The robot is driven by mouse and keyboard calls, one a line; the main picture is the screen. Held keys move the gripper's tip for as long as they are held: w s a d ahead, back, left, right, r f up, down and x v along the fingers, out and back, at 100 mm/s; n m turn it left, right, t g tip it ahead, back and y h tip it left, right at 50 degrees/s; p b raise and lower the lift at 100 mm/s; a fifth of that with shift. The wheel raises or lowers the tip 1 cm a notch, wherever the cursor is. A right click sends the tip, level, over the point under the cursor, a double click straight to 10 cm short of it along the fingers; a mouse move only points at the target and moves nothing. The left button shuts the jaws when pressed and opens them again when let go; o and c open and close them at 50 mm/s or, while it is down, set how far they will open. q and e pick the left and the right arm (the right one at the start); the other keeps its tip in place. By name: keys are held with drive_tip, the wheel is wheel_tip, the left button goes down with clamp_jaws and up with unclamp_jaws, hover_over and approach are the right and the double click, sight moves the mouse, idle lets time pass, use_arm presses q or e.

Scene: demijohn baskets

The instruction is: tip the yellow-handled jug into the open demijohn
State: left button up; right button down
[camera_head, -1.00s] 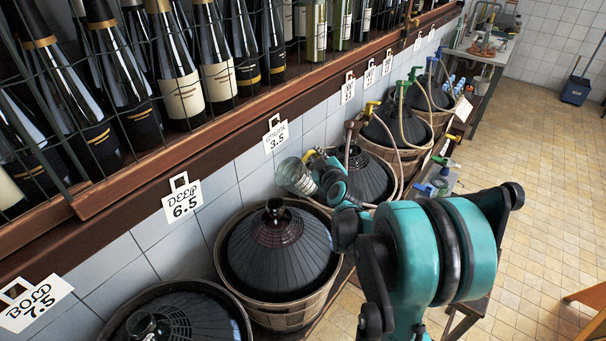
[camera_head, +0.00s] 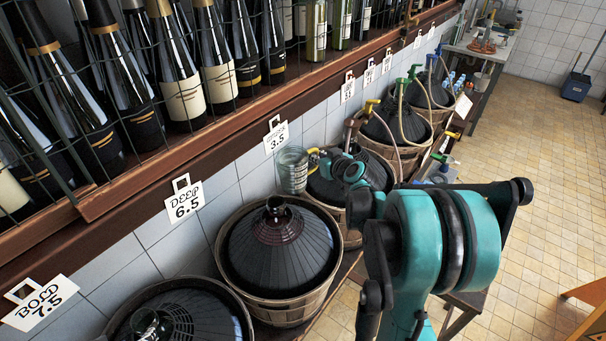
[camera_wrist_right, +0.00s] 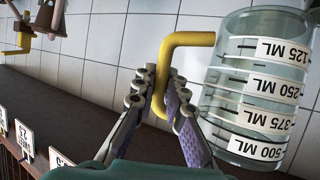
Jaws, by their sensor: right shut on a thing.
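The clear glass jug (camera_head: 291,171) stands close to upright in the head view, by the tiled wall. Its yellow handle (camera_wrist_right: 187,39) and its white ML labels show in the right wrist view, where the glass looks empty. My right gripper (camera_head: 322,160) is shut on the handle, and its two fingers (camera_wrist_right: 163,104) close around the bar in the wrist view. The demijohn with a dark, open-looking neck (camera_head: 280,232) sits in a wooden basket, nearer the camera than the jug. The jug is apart from its neck. My left gripper is not in view.
Another demijohn (camera_head: 182,318) with a glass neck stands at the bottom left. Behind my gripper, several basketed demijohns (camera_head: 402,125) carry hoses and coloured taps. A wooden bottle shelf (camera_head: 250,105) with price tags runs above.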

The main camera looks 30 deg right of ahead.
sight(298, 169)
drive_tip(key=s+a+r+p, duration=0.2)
drive_tip(key=s+r, duration=0.1)
drive_tip(key=s, duration=0.1)
drive_tip(key=shift+s+p, duration=0.35)
idle(0.3)
